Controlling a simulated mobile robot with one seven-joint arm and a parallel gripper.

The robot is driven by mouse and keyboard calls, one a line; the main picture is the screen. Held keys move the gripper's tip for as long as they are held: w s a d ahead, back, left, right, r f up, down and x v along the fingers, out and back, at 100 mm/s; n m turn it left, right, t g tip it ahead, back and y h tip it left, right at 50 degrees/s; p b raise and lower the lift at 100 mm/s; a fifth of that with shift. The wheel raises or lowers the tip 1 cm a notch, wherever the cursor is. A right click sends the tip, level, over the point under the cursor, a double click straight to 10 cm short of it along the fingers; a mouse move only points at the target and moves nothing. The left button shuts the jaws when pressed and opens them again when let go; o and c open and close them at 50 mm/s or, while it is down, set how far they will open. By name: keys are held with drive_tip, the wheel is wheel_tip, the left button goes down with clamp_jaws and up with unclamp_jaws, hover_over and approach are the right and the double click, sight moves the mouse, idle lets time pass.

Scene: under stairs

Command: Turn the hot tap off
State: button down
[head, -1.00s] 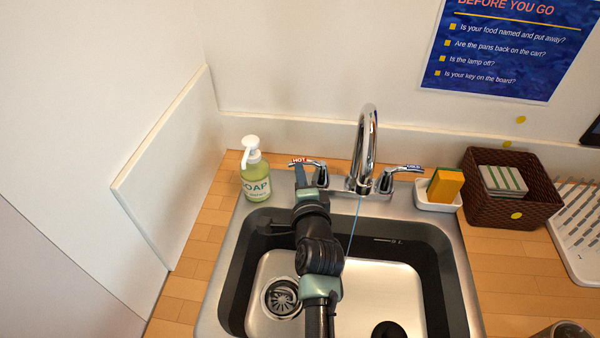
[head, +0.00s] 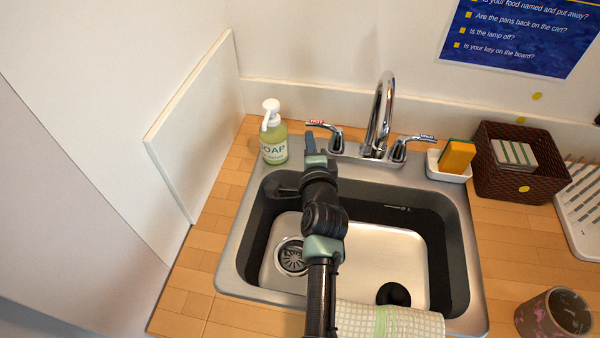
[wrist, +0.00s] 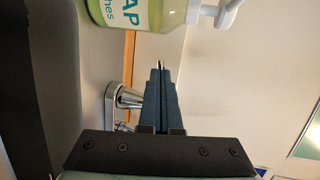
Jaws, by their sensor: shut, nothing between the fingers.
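The hot tap (head: 336,140) is a chrome lever with a red HOT label (head: 316,122), pointing left from the left end of the faucet base. My gripper (head: 309,133) is shut and empty, with its blue fingers just left of the hot tap's post and near its lever. In the wrist view my gripper (wrist: 161,80) is beside the chrome post (wrist: 126,98), with a small metal tip just beyond the fingers. I cannot tell whether they touch the lever. The chrome spout (head: 381,110) shows no visible stream. The cold tap (head: 402,148) has a blue label.
A soap bottle (head: 273,140) stands close left of my gripper. The sink (head: 228,270) lies below my arm, with a checked cloth (head: 390,320) at its front edge. A sponge dish (head: 449,170), brown basket (head: 500,185) and mug (head: 553,312) stand right.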

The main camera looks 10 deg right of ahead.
drive_tip(key=s+a+r+p, duration=0.15)
drive_tip(key=s+a, duration=0.25)
drive_tip(key=s, duration=0.6)
drive_tip(key=a+r+n+t, duration=0.2)
drive_tip(key=r+n, duration=0.1)
drive_tip(key=r, duration=0.7)
drive_tip(key=w+a+r+n+t, duration=0.1)
drive_tip(key=r+n+t, duration=0.15)
drive_tip(key=r, duration=0.65)
drive_tip(key=a+r+n+t, duration=0.1)
drive_tip(key=a+r+n, duration=0.15)
drive_tip(key=r, duration=0.75)
drive_tip(key=s+a+r+n+t, duration=0.1)
drive_tip(key=s+r+n, duration=0.3)
drive_tip(key=r, duration=0.4)
drive_tip(key=s+a+r+n+t+y, duration=0.1)
drive_tip(key=s+r+n+t, duration=0.2)
drive_tip(key=s+r, duration=0.3)
drive_tip(key=s+a+r+n+t+y, duration=0.1)
drive_tip(key=s+r+n, duration=0.3)
drive_tip(key=r, duration=0.6)
drive_tip(key=shift+s+a+r+n+t, duration=0.15)
drive_tip(key=shift+s+a+n+t, duration=0.2)
drive_tip(key=shift+s+t, duration=0.3)
